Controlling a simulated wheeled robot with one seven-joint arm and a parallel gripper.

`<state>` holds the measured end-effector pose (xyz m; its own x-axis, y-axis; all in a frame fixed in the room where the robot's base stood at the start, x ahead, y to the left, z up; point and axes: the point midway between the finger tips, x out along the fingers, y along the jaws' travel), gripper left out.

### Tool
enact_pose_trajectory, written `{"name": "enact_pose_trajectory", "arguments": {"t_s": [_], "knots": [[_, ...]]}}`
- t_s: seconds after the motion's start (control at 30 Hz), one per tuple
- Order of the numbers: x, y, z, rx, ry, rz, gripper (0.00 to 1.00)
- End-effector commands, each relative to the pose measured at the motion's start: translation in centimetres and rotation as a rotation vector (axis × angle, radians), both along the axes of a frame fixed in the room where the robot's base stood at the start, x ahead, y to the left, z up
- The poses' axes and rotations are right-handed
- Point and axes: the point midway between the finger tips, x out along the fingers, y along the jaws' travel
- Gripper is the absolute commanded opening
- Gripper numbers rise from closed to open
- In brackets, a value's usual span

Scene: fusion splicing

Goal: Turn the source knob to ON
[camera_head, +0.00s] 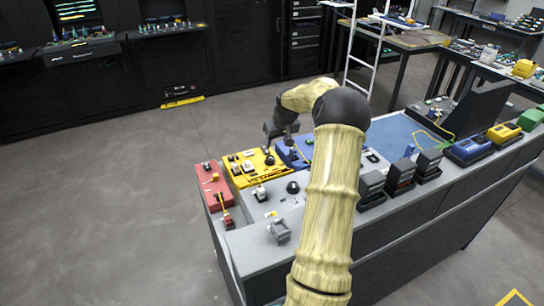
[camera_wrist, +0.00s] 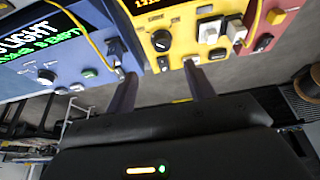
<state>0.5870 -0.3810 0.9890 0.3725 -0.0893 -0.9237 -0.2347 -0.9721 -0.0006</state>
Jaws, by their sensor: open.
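A blue unit (camera_wrist: 70,50) with a green-lit display that partly reads "LIGHT" fills the left of the wrist view. A black knob with a pale mark (camera_wrist: 46,75) sits on its panel; its label is too small to read. The blue unit also shows on the bench in the head view (camera_head: 292,153), partly behind my arm. My gripper (camera_wrist: 160,69) is open and empty, with its fingers apart near the gap between the blue unit and a yellow unit (camera_wrist: 180,22). The knob lies left of both fingers, untouched.
The yellow unit carries a large black knob (camera_wrist: 160,40) and pale connectors. A yellow cable (camera_wrist: 75,20) runs across the blue unit to a plug near the left finger. A red box (camera_head: 212,187) stands at the bench's left end. Black holders (camera_head: 400,175) stand to the right.

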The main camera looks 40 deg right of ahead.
Motion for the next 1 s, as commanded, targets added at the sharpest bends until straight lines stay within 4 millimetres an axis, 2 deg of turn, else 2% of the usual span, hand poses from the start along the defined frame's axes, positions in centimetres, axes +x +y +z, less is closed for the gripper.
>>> {"name": "enact_pose_trajectory", "arguments": {"t_s": [0.4, 0.6, 0.73, 1.0], "knots": [[3.0, -0.3, -6.9, 0.002, 0.002, 0.006, 0.54], [3.9, -0.8, -9.6, 0.002, 0.001, 0.001, 0.54], [4.3, -0.9, -10.4, 0.000, 0.000, 0.002, 0.54], [4.3, -0.9, -10.5, -0.001, 0.000, 0.002, 0.54]]}}
